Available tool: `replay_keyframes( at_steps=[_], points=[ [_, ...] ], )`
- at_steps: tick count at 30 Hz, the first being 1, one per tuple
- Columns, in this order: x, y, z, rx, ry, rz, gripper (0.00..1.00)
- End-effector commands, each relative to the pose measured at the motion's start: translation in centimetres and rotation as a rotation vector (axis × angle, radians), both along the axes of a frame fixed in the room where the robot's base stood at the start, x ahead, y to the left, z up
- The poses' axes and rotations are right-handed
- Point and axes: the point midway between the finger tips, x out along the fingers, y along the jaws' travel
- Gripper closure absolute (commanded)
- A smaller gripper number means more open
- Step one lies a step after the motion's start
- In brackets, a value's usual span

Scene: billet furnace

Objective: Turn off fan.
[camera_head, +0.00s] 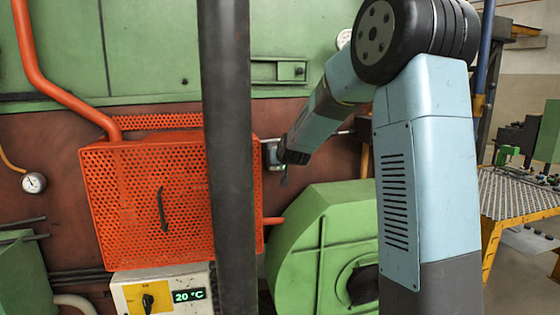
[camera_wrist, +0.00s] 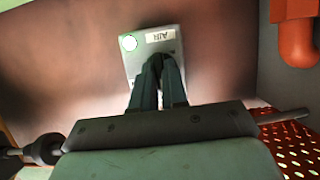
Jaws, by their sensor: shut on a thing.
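A small grey switch box (camera_wrist: 135,62) labelled AIR is on the red-brown wall in the wrist view. Its label is upside down, and a white round lamp with a green rim (camera_wrist: 128,42) is beside it. My gripper (camera_wrist: 160,62) is in front of the box, its two dark fingers close together and shut on the box's switch, which the fingers hide. In the head view the box (camera_head: 271,153) is right of the orange perforated guard, with my gripper (camera_head: 284,160) at it. A green blower housing (camera_head: 310,225), seemingly the fan, stands below.
The orange perforated guard (camera_head: 120,215) is left of the box, and an orange pipe (camera_wrist: 296,35) shows in the wrist view. A dark vertical post (camera_head: 228,120) crosses the head view. A control box (camera_head: 130,293) with a black knob and a 20 °C display stands lower left.

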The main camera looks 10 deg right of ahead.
Motion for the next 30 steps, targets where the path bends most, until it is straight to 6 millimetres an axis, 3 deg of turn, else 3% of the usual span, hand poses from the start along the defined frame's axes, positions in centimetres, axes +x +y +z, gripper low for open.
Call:
replay_keyframes(
  at_steps=[1,2,9,20,30],
  points=[
    [-0.1,-0.1,-0.6,0.000,0.012,0.000,1.00],
    [-0.1,-0.1,-0.6,0.000,0.013,0.000,0.84],
    [-0.1,0.0,-0.3,0.000,0.006,0.000,0.62],
    [-0.5,0.0,0.2,0.000,0.002,0.000,0.62],
    [-4.7,0.0,1.9,-0.001,0.000,-0.001,0.62]
  ],
)
